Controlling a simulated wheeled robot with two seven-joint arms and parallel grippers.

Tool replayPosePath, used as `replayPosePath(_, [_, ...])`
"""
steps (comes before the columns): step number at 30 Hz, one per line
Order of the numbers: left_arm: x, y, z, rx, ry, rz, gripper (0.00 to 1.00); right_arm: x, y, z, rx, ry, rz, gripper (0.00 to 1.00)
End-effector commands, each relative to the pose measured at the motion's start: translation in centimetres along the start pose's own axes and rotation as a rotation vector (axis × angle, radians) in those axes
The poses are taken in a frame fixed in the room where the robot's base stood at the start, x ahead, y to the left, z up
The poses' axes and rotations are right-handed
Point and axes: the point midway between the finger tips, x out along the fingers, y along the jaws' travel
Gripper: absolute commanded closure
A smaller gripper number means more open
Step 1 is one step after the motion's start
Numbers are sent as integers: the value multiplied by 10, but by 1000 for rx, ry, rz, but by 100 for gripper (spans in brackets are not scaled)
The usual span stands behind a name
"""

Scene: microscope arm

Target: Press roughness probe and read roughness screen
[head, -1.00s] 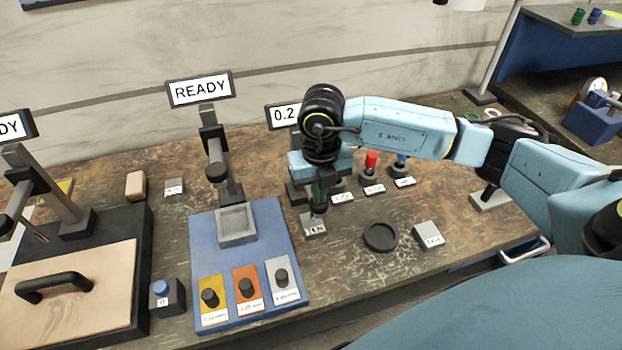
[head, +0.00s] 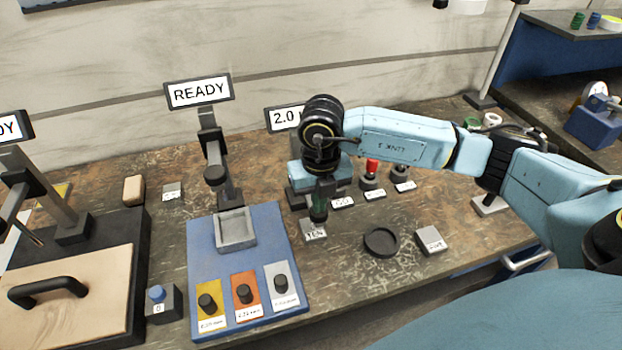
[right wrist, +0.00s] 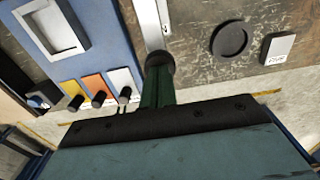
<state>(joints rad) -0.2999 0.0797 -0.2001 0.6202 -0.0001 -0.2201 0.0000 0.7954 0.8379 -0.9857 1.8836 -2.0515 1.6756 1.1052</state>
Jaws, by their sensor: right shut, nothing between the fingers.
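A screen (head: 282,118) on the bench reads "2.0", with the rest of its text hidden behind my right arm. My right gripper (head: 318,212) points down, shut and empty, in front of the partly hidden stand below that screen. Its fingers are just above or touching a small labelled grey block (head: 314,231); I cannot tell which. In the right wrist view the shut green fingers end at a dark round tip (right wrist: 159,62) over a pale metal strip (right wrist: 150,22). The roughness probe itself cannot be picked out clearly. My left gripper is not in view.
A screen reading "READY" (head: 199,91) stands above a blue board (head: 255,312) with a grey tray (head: 235,230) and three knobs. A black round dish (head: 381,242) and a labelled block (head: 430,240) lie right of my gripper. A red-topped knob (head: 372,167) stands behind.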

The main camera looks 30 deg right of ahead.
Motion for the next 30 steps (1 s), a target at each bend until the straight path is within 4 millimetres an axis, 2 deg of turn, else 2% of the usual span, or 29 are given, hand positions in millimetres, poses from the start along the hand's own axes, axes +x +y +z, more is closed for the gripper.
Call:
replayPosePath(1, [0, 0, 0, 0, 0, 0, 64, 5, 0, -3, -2, 11, -3, 100])
replayPosePath(5, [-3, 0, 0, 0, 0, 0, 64, 1, 0, -4, -2, 12, -3, 100])
replayPosePath(30, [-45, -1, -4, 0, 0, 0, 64, -66, 0, -1, -1, 4, -1, 100])
